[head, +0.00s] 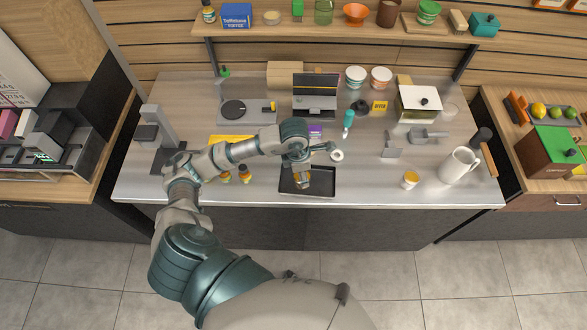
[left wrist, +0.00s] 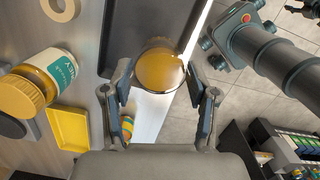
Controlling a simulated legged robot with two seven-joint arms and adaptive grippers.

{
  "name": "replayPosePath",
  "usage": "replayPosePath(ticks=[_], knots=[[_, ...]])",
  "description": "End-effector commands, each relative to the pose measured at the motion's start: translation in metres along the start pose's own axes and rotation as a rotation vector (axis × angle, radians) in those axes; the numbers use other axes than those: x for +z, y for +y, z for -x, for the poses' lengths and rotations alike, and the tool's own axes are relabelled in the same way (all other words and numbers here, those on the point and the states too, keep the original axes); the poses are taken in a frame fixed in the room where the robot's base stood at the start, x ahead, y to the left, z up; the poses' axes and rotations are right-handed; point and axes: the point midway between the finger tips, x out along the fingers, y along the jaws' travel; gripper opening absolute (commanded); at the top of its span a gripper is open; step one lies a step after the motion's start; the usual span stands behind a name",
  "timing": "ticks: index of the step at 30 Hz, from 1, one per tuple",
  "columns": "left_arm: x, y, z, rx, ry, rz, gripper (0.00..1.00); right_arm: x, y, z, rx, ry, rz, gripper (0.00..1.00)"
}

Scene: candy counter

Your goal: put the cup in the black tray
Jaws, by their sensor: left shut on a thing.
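My left gripper (head: 302,180) is shut on a small round cup (left wrist: 160,70) with an amber inside. In the left wrist view the cup sits between the two fingers, over the near end of the black tray (left wrist: 122,38). In the head view the black tray (head: 322,181) lies near the counter's front edge, with the gripper and cup over its left-middle part. The arm partly hides the cup there, and I cannot tell whether its base touches the tray.
A white ring (head: 337,155) lies just behind the tray. Small orange-topped bottles (head: 245,174) stand left of it. A white cup with yellow contents (head: 411,180) and a white pitcher (head: 459,165) stand to the right. The counter (head: 365,180) is clear just right of the tray.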

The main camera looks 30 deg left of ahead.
Motion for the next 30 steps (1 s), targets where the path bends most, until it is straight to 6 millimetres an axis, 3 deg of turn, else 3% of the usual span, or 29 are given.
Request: replayPosePath(ticks=[3,7,11,18,26,27,30], knots=[[-0.014,0.022,0.0,-0.001,0.003,0.004,0.21,-0.001,0.001,0.007,0.0,0.001,0.0,0.39],[-0.019,0.033,-0.001,-0.001,0.001,0.0,0.21,-0.001,0.0,0.008,-0.001,0.0,0.001,0.39],[-0.02,0.034,-0.008,-0.001,0.002,-0.001,0.21,-0.001,-0.002,0.011,-0.003,0.0,0.002,0.39],[-0.024,0.034,-0.036,-0.001,0.001,-0.002,0.21,-0.002,-0.005,0.018,-0.006,0.001,0.001,0.39],[-0.025,0.036,-0.039,0.0,0.0,-0.001,0.21,0.0,-0.005,0.014,-0.006,-0.002,0.001,0.39],[-0.025,0.035,-0.04,-0.001,0.0,-0.001,0.61,0.0,-0.005,0.014,-0.006,-0.002,0.001,0.39],[-0.025,0.035,-0.039,-0.001,0.0,-0.001,0.84,0.0,-0.005,0.015,-0.006,-0.002,0.0,0.39]])
